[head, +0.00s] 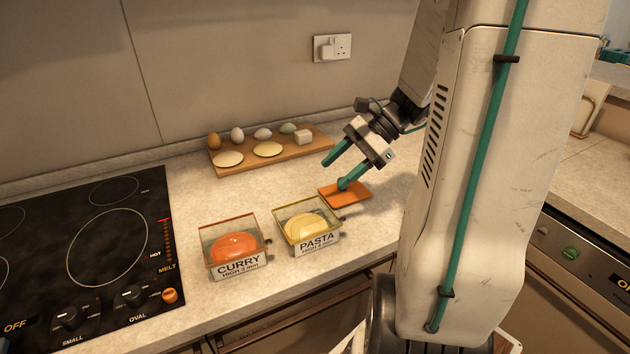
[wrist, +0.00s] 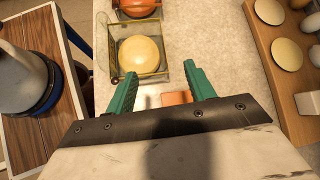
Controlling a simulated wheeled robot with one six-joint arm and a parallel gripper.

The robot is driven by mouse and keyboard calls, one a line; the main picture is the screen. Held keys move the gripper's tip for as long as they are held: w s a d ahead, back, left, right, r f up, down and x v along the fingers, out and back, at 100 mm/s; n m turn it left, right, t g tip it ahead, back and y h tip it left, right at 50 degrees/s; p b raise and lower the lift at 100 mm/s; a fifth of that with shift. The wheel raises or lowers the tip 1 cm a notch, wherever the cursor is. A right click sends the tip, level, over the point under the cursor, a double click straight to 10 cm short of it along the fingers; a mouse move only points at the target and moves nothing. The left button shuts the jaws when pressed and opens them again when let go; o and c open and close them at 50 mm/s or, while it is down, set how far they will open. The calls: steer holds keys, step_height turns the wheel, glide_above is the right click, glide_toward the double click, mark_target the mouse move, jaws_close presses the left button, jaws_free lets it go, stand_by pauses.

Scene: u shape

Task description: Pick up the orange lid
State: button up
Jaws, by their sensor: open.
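The orange lid (head: 346,194) lies flat on the pale worktop, just right of the pasta container. My gripper (head: 340,170) is open above the lid, and one green finger overlaps the lid's back left part in the head view. In the wrist view the lid (wrist: 177,98) shows in part between the two green fingers of my gripper (wrist: 160,90); the rest is hidden by my gripper body. Nothing is held between the fingers. I cannot tell whether a finger touches the lid.
The pasta container (head: 308,225) and the curry container (head: 235,247) stand left of the lid. A wooden board (head: 290,150) with egg-like items and pale discs lies behind. A black hob (head: 90,240) fills the left. Bare worktop lies between board and containers.

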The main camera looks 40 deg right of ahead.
mark_target(351, 190)
steer(key=d+f+m+t, duration=0.1)
steer(key=d+m, duration=0.1)
steer(key=d, duration=0.2)
steer(key=s+d+f+m+t, duration=0.1)
steer(key=d+f+m+t, duration=0.1)
steer(key=d+m, duration=0.1)
steer(key=d+f+m+t, duration=0.2)
steer(key=d, duration=0.3)
steer(key=shift+s+d, duration=0.1)
steer(key=shift+s, duration=0.2)
steer(key=shift+d+f+m, duration=0.15)
steer(key=shift+d+m, duration=0.05)
steer(key=shift+m, duration=0.2)
steer(key=x, duration=0.7)
steer(key=shift+w+a+f, duration=0.1)
steer(key=shift+a, duration=0.15)
jaws_close()
